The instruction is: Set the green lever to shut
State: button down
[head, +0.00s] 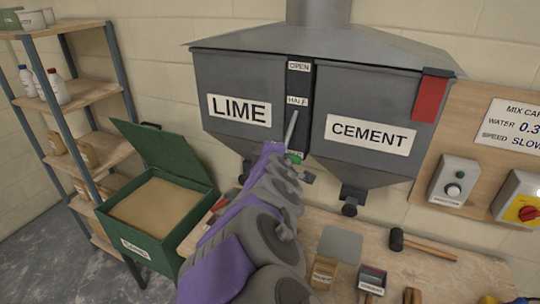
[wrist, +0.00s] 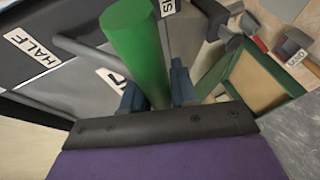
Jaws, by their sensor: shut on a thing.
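The green lever (head: 296,160) is on the dark strip between the LIME and CEMENT bins. Its grey bar (head: 291,129) runs down from near the HALF label (head: 298,101) to the green grip, which is beside the lowest label, partly covered. In the wrist view the green grip (wrist: 137,45) stands between the two blue fingers of my gripper (wrist: 155,95), which is shut on it. The HALF label (wrist: 32,52) shows at the left there, and a label reading partly "SH" (wrist: 168,7) shows just right of the grip. My arm hides part of the lever in the head view.
The LIME bin (head: 236,85) and CEMENT bin (head: 365,105) flank the lever. A green open box of sand-coloured material (head: 142,252) stands lower left. A mallet (head: 425,245) and small containers lie on the bench (head: 445,278). A shelf (head: 88,94) stands far left.

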jog(key=shift+w+d+f, duration=0.1)
jog(key=shift+w+f, duration=0.1)
jog(key=shift+f, duration=0.1)
dwell(0.4)
jog(key=c, duration=1)
grip_release()
jog(key=shift+w+d, duration=0.1)
jog(key=shift+w, duration=0.05)
jog(key=shift+o, duration=0.2)
